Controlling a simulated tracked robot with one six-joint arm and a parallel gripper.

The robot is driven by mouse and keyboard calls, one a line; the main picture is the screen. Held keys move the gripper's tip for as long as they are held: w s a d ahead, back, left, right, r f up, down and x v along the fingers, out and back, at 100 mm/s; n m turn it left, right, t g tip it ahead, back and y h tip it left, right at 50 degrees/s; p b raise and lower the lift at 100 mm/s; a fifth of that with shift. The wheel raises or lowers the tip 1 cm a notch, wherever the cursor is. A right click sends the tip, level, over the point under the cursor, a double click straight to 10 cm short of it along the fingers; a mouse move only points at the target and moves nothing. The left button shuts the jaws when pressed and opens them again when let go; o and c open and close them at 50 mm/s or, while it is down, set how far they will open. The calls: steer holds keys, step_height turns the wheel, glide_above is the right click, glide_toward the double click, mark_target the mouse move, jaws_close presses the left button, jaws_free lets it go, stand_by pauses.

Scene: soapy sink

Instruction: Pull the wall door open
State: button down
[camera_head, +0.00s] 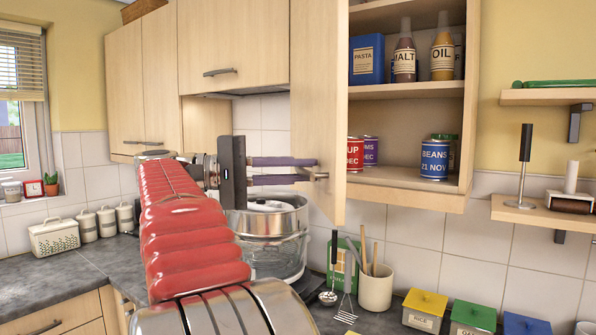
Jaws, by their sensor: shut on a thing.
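The wall door (321,95) is a light wood cupboard door, swung out from its cabinet and seen nearly edge-on. Its metal bar handle (318,176) is near the lower end of the door's outer face. My gripper (310,170) reaches in from the left, and its two purple fingers are shut on the handle. The open wall cabinet (409,188) shows its inside to the right of the door. Part of the handle is hidden between the fingers.
The cabinet holds a pasta box (366,60), bottles (404,55) and cans (436,160). Below, a steamer pot (267,220) and a utensil crock (375,290) stand on the worktop. Colored boxes (425,310) stand at the front right. Shelves (545,97) are on the right wall.

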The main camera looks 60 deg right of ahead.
steer(key=shift+w+f, duration=0.1)
steer(key=shift+f, duration=0.15)
steer(key=c, duration=1.8)
jaws_free()
steer(key=shift+r, duration=0.1)
steer(key=shift+o, duration=0.2)
steer(key=shift+r, duration=0.15)
